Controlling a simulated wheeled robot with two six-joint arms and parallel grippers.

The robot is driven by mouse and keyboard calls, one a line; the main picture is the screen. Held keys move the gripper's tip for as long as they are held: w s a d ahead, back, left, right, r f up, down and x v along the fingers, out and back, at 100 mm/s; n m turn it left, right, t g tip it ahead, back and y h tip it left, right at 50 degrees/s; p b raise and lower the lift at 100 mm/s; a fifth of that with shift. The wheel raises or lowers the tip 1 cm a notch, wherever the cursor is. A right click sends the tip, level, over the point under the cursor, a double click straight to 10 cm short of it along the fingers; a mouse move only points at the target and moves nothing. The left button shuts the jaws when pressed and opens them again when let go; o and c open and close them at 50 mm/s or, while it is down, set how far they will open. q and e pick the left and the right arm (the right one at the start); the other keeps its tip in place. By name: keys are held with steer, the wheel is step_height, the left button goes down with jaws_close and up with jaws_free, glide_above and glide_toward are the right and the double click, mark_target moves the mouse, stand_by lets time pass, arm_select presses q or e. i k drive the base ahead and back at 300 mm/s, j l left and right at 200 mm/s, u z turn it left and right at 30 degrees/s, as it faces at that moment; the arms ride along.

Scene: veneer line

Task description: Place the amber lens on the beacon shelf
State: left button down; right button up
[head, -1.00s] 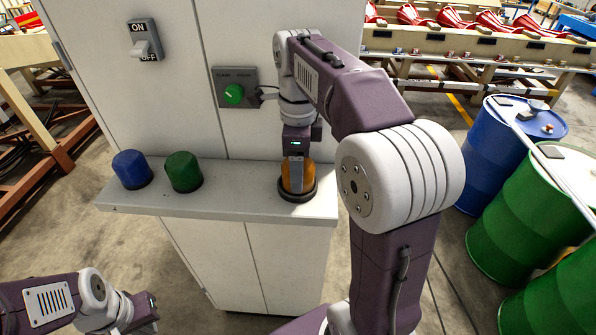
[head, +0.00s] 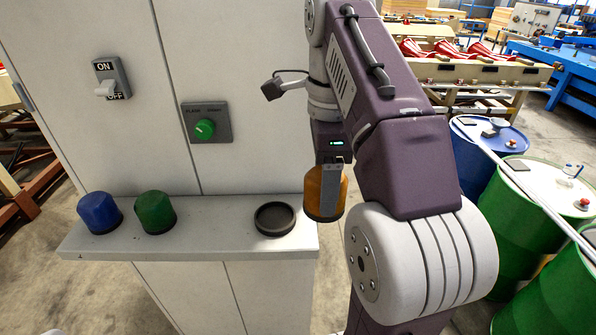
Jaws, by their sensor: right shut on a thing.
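The amber lens (head: 313,191) is an orange, rounded cap with a dark rim. My right gripper (head: 331,190) is shut on it and holds it beside the right end of the shelf, apart from the black ring. The beacon shelf (head: 215,235) is a pale grey ledge on the cabinet front. On it stand a blue lens (head: 99,212), a green lens (head: 155,211) and an empty black ring (head: 275,219) near the right end. My left gripper is not in view.
The cabinet (head: 240,100) carries an ON/OFF switch (head: 111,80) and a green knob panel (head: 206,123). A blue drum (head: 475,175) and green drums (head: 525,220) stand at the right. The shelf between the green lens and the ring is clear.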

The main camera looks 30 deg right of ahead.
mark_target(219, 218)
steer(key=k, duration=1)
